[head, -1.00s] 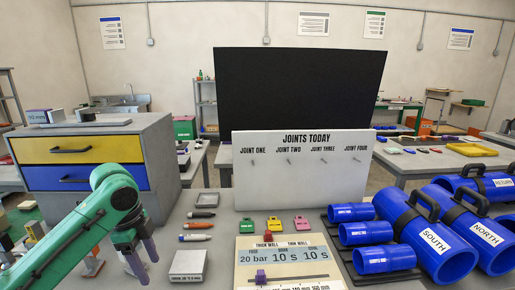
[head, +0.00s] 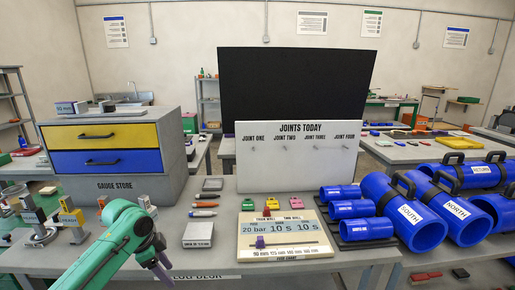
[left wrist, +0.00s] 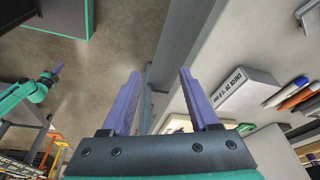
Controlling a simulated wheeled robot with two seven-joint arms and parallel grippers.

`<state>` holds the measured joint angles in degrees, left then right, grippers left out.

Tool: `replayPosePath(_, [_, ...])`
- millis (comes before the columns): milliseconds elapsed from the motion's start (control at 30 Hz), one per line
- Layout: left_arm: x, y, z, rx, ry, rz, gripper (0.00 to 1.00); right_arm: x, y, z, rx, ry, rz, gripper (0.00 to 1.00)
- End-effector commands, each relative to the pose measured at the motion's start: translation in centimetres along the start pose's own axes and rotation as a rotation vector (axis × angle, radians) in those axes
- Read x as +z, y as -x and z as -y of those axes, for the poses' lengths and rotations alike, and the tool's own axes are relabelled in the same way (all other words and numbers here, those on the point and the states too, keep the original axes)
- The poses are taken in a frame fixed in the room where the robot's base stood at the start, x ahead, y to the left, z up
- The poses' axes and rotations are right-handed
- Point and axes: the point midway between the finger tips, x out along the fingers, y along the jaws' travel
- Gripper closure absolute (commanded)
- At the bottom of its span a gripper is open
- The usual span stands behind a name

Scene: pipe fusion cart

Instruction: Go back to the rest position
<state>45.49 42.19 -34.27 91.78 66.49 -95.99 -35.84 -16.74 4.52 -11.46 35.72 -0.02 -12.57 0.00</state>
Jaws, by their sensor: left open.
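My left gripper (head: 158,264) is on the green arm that comes in from the lower left of the head view. It hangs over the front edge of the desk, left of the fuse chart. In the left wrist view its two purple fingers (left wrist: 158,102) stand wide apart with nothing between them. A grey block with a lettered front (left wrist: 238,92) lies on the desk to the right of the fingers, apart from them. My right gripper is not in the head view; a green arm part with a purple tip (left wrist: 45,85) shows at the left of the left wrist view.
The fuse chart (head: 290,250) lies mid-desk below the white joints board (head: 297,160). Blue pipes (head: 405,215) lie at the right. The gauge store (head: 115,150) stands at the left, with small gauges (head: 70,215) before it. Pens (head: 203,213) lie beside the grey block (head: 198,234).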

Motion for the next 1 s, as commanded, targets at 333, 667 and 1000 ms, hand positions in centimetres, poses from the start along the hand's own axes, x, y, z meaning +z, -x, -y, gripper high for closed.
replayPosePath(333, [8.2,-17.6,0.3,-0.117,0.498,-0.043,0.39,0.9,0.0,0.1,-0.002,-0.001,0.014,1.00])
replayPosePath(667, [24.7,-35.9,-17.4,-0.229,0.852,0.113,0.39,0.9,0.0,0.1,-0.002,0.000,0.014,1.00])
replayPosePath(1000, [31.6,-40.6,-38.2,-0.174,0.916,0.200,0.39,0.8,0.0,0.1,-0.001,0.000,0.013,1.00])
